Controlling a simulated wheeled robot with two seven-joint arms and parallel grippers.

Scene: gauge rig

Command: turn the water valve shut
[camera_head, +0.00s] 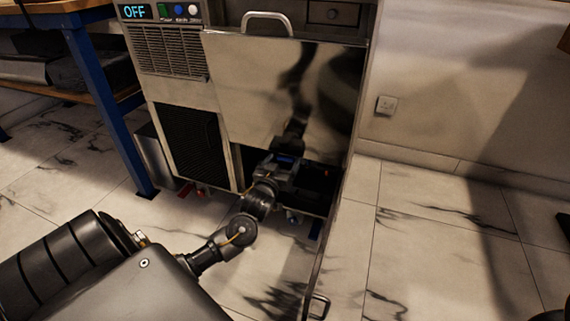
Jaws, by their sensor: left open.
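The water valve cannot be made out in the head view. A metal machine cabinet (178,92) stands in front of me, with a dark open compartment (318,188) low on its right side. My left arm comes in from the lower left, and my left gripper (287,158) is at the mouth of this compartment, below the shiny panel. The gripper is open. Its fingertips are hard to tell from the dark background, and I see nothing held. The inside of the compartment is mostly hidden by shadow and my wrist. My right gripper is not in view.
A shiny panel (262,85) with a top handle (266,17) covers the area above the opening. An open door with a handle (318,306) stands to the right. A display (136,12) reads OFF. A blue-legged workbench (98,95) stands left.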

